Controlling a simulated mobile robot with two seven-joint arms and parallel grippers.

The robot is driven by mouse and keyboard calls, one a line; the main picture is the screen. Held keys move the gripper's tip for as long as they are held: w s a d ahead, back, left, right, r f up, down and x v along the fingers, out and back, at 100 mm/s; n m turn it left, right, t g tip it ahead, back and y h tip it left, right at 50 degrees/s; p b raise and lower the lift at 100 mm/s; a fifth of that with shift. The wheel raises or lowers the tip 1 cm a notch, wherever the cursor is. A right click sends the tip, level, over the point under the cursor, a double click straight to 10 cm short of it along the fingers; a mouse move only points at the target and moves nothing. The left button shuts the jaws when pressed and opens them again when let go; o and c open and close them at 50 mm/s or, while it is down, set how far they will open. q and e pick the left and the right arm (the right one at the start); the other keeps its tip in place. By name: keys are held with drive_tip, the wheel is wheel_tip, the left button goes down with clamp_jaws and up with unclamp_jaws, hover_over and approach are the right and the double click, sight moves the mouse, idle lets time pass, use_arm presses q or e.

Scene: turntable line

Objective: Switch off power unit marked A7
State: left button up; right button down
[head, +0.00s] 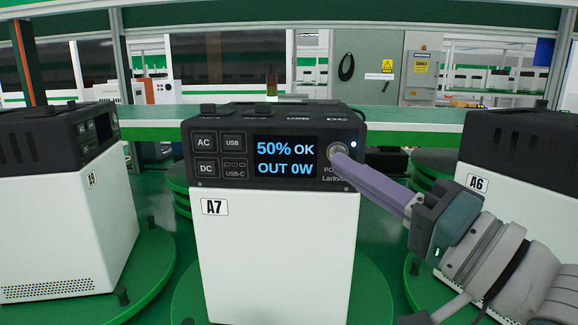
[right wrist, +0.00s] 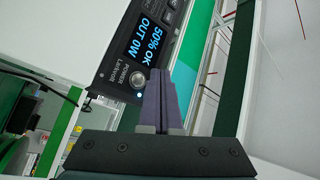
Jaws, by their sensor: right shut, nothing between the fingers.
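The power unit marked A7 (head: 270,250) stands upright in the middle of the head view, white with a black top panel. Its lit screen (head: 286,158) reads 50% OK, OUT 0W. The round power button (right wrist: 138,81) is right of the screen, with a small lit light beside it. My right gripper (head: 340,160) is shut and empty, its purple fingertips at the button in the head view, partly covering it. In the right wrist view the fingertips (right wrist: 157,72) are close beside the button; I cannot tell whether they touch it. My left gripper is not in view.
Unit A9 (head: 70,230) stands at the left and unit A6 (head: 520,190) at the right, each on a green round turntable. A7 stands on a green turntable (head: 375,290) too. A green-edged bench (head: 420,125) runs behind. Grey cabinets stand further back.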

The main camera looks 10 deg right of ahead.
drive_tip(key=w, duration=0.1)
drive_tip(key=w+d+b, duration=0.1)
drive_tip(key=shift+w, duration=0.4)
drive_tip(key=shift+a, duration=0.1)
idle(0.8)
idle(0.8)
drive_tip(key=shift+w, duration=0.4)
